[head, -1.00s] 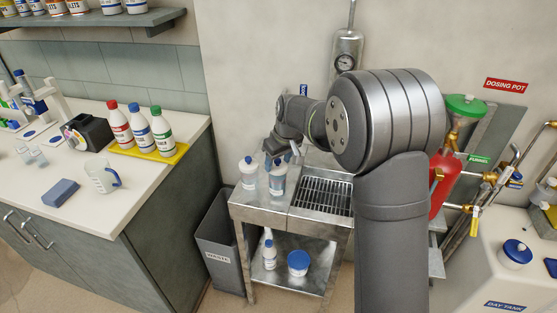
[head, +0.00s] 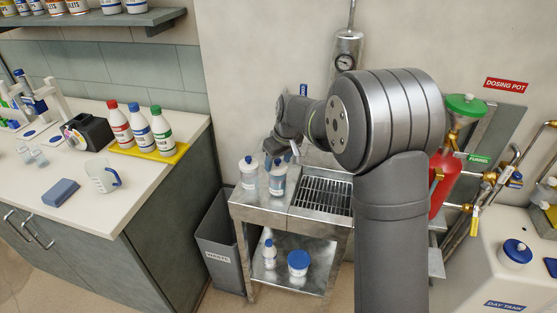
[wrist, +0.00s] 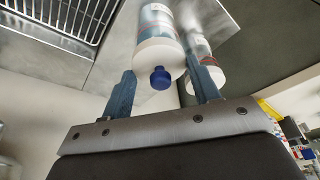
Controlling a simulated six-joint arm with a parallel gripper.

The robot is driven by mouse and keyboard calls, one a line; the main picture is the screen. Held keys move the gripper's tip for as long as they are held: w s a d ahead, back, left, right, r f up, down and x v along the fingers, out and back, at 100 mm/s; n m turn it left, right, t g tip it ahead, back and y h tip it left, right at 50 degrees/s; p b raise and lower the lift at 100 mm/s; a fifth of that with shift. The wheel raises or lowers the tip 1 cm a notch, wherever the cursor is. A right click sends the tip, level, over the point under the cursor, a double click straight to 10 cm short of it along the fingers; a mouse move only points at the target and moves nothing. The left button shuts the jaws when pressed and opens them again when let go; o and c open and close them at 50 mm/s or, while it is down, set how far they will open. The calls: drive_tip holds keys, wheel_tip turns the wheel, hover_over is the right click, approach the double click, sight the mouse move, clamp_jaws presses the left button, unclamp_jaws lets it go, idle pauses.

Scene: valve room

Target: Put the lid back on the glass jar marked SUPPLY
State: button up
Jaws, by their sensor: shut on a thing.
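Two clear jars with white tops stand side by side on the steel stand, a left jar (head: 249,178) with a blue knob and a right jar (head: 277,184). My gripper (head: 280,156) is at the top of the right jar. In the wrist view my gripper (wrist: 161,69) is shut on the white lid (wrist: 156,55) with a blue knob (wrist: 160,78). The lid is at the top of the nearer jar (wrist: 155,22); I cannot tell whether it is fully seated. The other jar (wrist: 197,45) is close behind the right finger. The jar markings are not readable.
A drain grate (head: 325,190) lies right of the jars. A waste bin (head: 220,245) stands left of the stand. The counter (head: 135,190) is at left, the day tank (head: 480,265) at right.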

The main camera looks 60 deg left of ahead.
drive_tip(key=shift+f, duration=0.1)
idle(0.7)
drive_tip(key=o, duration=1.5)
drive_tip(key=shift+c, duration=0.2)
drive_tip(key=shift+r, duration=3.55)
clamp_jaws()
